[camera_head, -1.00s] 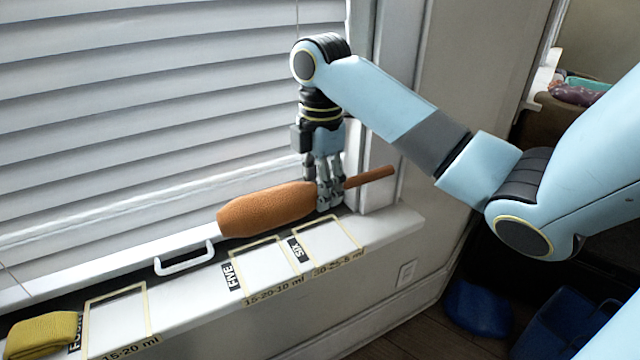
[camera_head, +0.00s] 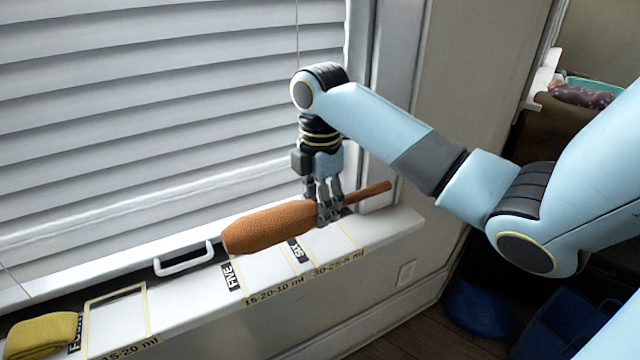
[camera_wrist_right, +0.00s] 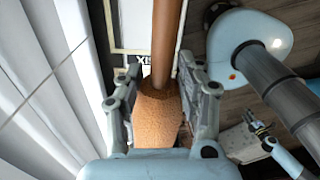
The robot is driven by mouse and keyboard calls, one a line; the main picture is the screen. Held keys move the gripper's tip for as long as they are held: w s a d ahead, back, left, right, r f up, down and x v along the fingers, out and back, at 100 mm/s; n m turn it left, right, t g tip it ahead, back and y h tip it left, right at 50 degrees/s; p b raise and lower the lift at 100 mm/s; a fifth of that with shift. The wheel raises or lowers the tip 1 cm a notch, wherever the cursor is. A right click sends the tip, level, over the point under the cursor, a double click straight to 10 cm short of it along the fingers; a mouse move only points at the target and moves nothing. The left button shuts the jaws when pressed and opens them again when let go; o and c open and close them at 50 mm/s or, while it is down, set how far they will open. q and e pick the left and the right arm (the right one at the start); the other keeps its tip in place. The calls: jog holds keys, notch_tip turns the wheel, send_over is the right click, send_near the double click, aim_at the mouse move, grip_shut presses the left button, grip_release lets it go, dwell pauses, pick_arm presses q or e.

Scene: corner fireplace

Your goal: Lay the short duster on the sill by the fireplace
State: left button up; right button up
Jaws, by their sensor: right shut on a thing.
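The short duster has a thick brown-orange head (camera_head: 268,228) and a thin brown handle (camera_head: 370,193). My right gripper (camera_head: 330,215) points down and is shut on the duster where the head meets the handle. The duster lies nearly level over the white sill (camera_head: 190,300), covering part of the taped boxes marked FIVE and SIX. I cannot tell whether it touches the sill. In the right wrist view the duster head (camera_wrist_right: 158,115) sits between both fingers, with the handle (camera_wrist_right: 165,40) running up the picture. My left gripper is not in the head view.
A yellow folded cloth (camera_head: 42,334) lies at the sill's left end. A white handle (camera_head: 184,260) stands at the sill's back edge. White blinds (camera_head: 150,120) rise behind. A blue item (camera_head: 478,308) lies on the floor at right. The taped box (camera_head: 117,310) left of FIVE is empty.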

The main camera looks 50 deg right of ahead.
aim_at(320, 250)
jog(key=shift+f+b, duration=0.9)
jog(key=shift+f, duration=2.5)
jog(key=shift+f, duration=0.5)
jog(key=o, duration=1.1)
jog(key=shift+r, duration=0.1)
notch_tip(320, 250, up, 12)
jog(key=shift+d+f, duration=0.1)
